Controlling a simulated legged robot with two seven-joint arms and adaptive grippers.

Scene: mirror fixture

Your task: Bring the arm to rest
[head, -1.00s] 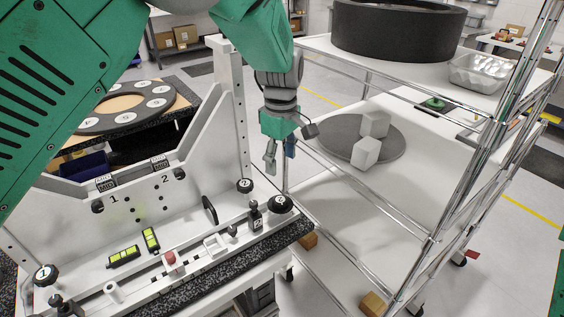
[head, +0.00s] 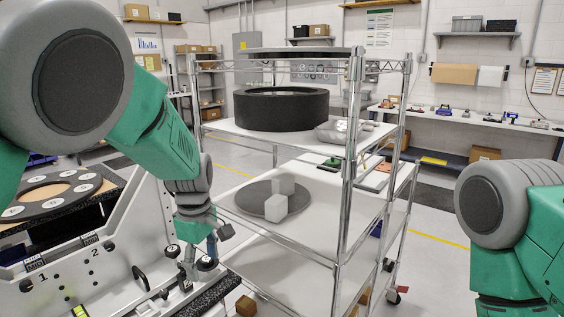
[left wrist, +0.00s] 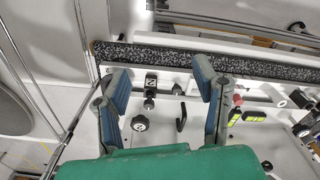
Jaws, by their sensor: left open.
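My left arm comes in from the left in the head view, its forearm hanging down. My left gripper (head: 188,278) is open and empty, pointing down beside the right end of the white mirror fixture (head: 115,262). In the left wrist view its two blue-tipped fingers (left wrist: 163,80) stand wide apart, with a black knob (left wrist: 140,122) and a small clamp (left wrist: 150,88) of the fixture showing between them. I see nothing held. My right arm (head: 510,225) shows at the right edge of the head view; its gripper is out of frame.
A wire-post cart (head: 345,200) stands close right of the left gripper. Open floor (head: 425,260) lies between the cart and my right arm.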

